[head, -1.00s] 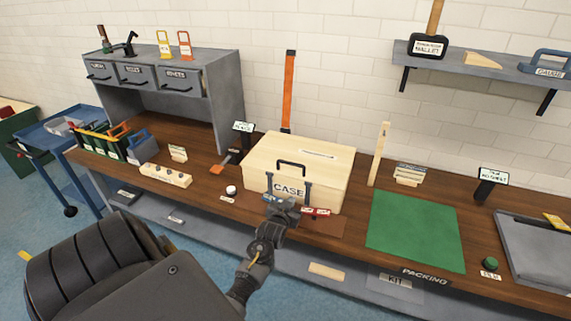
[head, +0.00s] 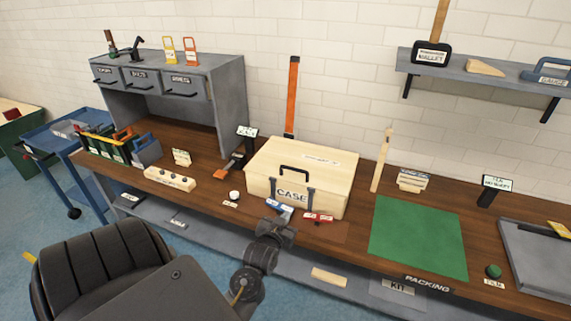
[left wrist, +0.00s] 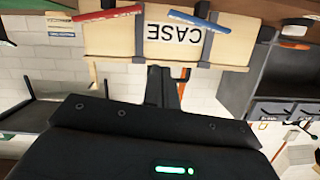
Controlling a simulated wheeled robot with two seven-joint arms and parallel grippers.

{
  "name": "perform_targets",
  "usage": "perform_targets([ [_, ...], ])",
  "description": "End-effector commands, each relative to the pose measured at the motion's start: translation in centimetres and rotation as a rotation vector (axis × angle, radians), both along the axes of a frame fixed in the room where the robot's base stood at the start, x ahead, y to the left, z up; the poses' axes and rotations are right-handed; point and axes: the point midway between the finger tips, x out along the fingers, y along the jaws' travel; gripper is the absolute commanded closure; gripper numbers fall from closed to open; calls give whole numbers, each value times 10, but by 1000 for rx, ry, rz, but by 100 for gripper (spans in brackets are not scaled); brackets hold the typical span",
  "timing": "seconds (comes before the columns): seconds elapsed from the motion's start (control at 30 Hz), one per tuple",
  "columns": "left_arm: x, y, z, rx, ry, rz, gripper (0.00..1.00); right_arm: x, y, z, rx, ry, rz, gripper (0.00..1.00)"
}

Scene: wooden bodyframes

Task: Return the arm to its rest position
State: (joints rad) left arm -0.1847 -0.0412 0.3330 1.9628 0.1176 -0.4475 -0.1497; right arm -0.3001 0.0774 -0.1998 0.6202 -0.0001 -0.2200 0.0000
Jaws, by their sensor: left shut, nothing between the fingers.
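My left gripper (head: 284,216) is shut and empty, in front of the wooden case. Its closed fingers also show in the left wrist view (left wrist: 181,88), where the scene appears upside down. The case (head: 301,172) is closed, with a black handle on its lid and dark straps on its front. A blue item (head: 279,206) and a red item (head: 318,217) lie before it. The gripper overlaps the blue item's lower edge in the head view; I cannot tell whether they touch. My right gripper is not in view.
The wooden bench (head: 357,233) runs along the wall, with a green mat (head: 417,238) to the right and a grey drawer unit (head: 190,103) at the back left. A blue cart (head: 70,137) stands left. Floor shows below the bench at left.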

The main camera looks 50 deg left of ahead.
Motion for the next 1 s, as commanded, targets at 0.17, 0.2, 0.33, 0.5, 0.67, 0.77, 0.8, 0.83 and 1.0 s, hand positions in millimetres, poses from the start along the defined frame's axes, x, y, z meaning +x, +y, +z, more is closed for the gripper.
perform_targets([
  [0.17, 0, 0, 0, 0, 0, 0, 100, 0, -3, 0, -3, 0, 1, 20],
  [0.2, 0, 0, 0, 0, 0, 0, 100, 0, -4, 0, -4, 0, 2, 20],
  [0.33, 0, 0, 0, 0, 0, 0, 100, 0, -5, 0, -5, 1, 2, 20],
  [0.5, 1, -2, -8, -4, 12, -6, 100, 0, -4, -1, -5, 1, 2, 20],
  [0.67, 1, -23, -70, -38, 111, -56, 100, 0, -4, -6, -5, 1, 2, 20],
  [0.77, -8, -47, -135, -74, 219, -109, 100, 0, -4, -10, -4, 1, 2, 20],
  [0.8, -14, -58, -163, -88, 264, -132, 100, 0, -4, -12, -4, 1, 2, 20],
  [0.83, -20, -66, -184, -99, 301, -149, 100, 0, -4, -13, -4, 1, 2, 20],
  [1.0, -77, -113, -300, -154, 522, -245, 100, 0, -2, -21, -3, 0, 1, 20],
])
